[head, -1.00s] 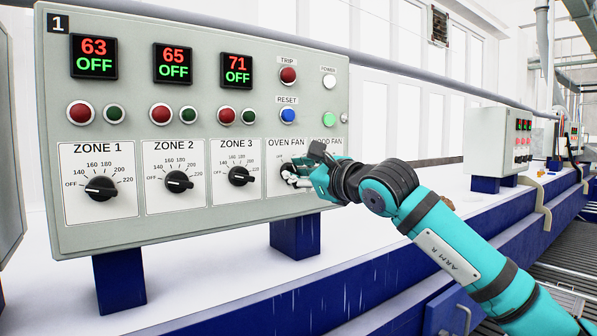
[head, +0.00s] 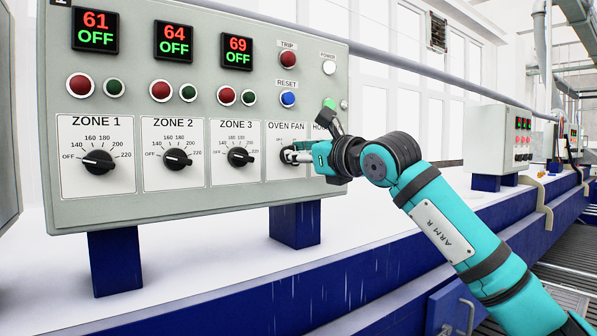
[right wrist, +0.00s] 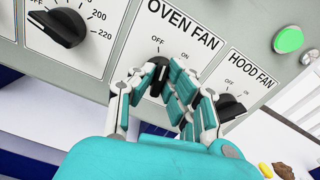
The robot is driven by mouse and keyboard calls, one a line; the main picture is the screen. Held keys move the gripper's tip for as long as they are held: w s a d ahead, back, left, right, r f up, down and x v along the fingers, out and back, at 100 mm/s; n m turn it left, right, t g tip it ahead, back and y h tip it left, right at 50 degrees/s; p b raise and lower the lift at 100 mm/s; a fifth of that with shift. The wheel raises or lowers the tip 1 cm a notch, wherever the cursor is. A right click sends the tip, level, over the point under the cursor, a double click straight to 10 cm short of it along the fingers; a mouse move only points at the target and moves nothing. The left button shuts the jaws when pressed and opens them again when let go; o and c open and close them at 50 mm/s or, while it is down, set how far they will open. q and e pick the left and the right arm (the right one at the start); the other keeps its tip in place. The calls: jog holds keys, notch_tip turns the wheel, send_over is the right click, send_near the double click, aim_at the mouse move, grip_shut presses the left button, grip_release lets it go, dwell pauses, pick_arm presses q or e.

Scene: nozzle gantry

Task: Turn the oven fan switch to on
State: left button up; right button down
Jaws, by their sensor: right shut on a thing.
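The oven fan switch (right wrist: 157,80) is a black knob under the OVEN FAN label in the right wrist view. In the head view its dark edge (head: 287,157) shows at the lower right of the grey panel (head: 240,192). My right gripper (head: 289,156) is shut on this knob. In the right wrist view, the gripper (right wrist: 157,84) has one white-and-teal finger on each side of it. OFF and ON are printed above the knob. The fingers cover part of the knob, and I cannot tell surely which mark it points to. My left gripper is out of view.
The hood fan knob (right wrist: 230,107) is close to the right finger. The zone 3 knob (head: 241,157) is left of the gripper. Blue reset (head: 288,99) and red trip (head: 287,60) buttons sit above. The white ledge (head: 215,255) below is clear.

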jog(key=shift+w+d+m+b, duration=0.1)
jog(key=shift+d+m+b, duration=0.05)
jog(key=shift+m+b, duration=3.45)
jog(key=shift+m+p, duration=0.5)
jog(key=shift+m, duration=0.2)
jog(key=c, duration=1.4)
grip_release()
jog(key=v, duration=1.2)
